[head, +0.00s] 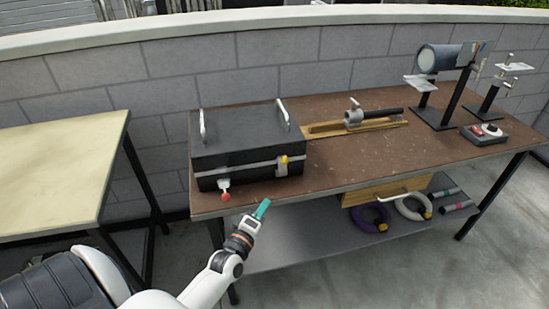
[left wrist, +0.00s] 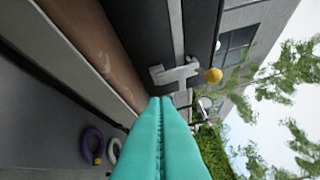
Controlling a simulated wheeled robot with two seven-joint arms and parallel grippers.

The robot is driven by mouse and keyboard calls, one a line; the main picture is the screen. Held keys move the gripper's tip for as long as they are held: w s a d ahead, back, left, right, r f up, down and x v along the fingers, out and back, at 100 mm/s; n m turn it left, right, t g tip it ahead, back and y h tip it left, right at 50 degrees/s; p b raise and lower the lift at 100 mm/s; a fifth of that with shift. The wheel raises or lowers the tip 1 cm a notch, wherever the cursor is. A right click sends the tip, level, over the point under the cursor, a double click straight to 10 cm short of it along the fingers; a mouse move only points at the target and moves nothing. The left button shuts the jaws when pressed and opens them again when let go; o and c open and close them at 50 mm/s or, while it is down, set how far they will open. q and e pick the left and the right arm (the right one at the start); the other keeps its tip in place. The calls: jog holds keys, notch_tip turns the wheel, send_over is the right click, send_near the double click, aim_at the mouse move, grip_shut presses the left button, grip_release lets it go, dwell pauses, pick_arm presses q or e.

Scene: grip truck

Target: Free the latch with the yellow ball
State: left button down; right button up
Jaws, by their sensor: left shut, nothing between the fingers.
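A black case (head: 245,140) with two upright handles on its lid stands on the brown workbench. On its front, at the right, is a latch with a yellow ball (head: 284,159). A second latch with a red ball (head: 226,197) is at the front left. In the left wrist view the grey latch (left wrist: 175,73) ends in the yellow ball (left wrist: 214,75), ahead of the fingertips. My left gripper (head: 263,208) has teal fingers that are shut and empty, in front of the bench edge and apart from the latch. The fingers also fill the lower middle of the left wrist view (left wrist: 160,105).
A wooden rail with a grey bolt (head: 355,118) lies behind. A purple ring (head: 370,218) and a white ring (head: 411,207) are below. A pale table (head: 60,170) stands left.

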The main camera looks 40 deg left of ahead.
aim_at(283, 167)
pick_arm(q)
notch_tip(283, 167, up, 7)
jog(key=a+n+t+y, duration=0.1)
jog(key=n, duration=0.1)
jog(key=shift+t, duration=0.4)
jog(key=shift+w+a+r, duration=0.1)
jog(key=shift+w, duration=0.15)
jog(key=p+x, duration=0.1)
jog(key=x, duration=0.8)
jog(key=shift+w+a+p, duration=0.1)
jog(key=shift+w+p, duration=0.2)
jog(key=shift+w, duration=0.05)
